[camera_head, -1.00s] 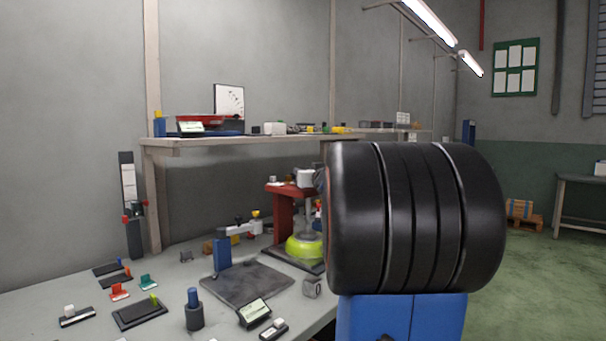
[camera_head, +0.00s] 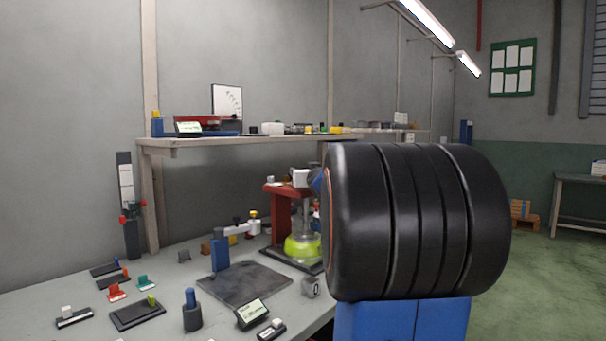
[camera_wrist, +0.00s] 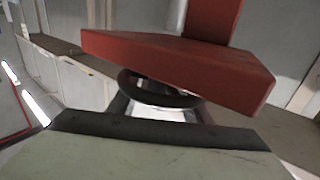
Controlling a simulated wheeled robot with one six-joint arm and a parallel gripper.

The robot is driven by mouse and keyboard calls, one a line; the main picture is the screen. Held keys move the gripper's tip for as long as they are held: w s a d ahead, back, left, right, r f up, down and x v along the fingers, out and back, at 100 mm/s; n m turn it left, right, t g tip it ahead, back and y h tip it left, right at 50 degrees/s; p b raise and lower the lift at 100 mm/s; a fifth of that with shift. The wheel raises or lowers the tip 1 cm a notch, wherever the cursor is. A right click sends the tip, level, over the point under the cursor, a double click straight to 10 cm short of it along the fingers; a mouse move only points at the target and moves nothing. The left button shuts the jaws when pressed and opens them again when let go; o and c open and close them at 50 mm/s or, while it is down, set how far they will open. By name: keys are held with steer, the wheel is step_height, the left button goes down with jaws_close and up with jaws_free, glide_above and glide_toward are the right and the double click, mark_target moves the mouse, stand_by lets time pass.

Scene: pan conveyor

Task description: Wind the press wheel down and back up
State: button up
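The red press (camera_head: 277,215) stands on the bench in the head view, left of my large black arm joint, which hides its right side. A yellow-green round piece (camera_head: 302,249) sits at its foot. In the wrist view the red press head (camera_wrist: 190,65) fills the upper middle. A dark ring, seemingly the press wheel (camera_wrist: 160,101), shows just under its edge. My gripper (camera_wrist: 160,112) comes up from the bottom of the wrist view, close to the ring. Its fingertips are not clear, so I cannot tell whether it touches or grips the ring.
A dark square plate (camera_head: 245,286) and several small fixtures lie on the bench left of the press. A shelf (camera_head: 200,143) with several items runs above the back of the bench. Open green floor (camera_head: 540,290) lies at the right.

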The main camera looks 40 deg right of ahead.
steer(key=shift+s, duration=0.1)
steer(key=v, duration=1.7)
steer(key=shift+s, duration=0.15)
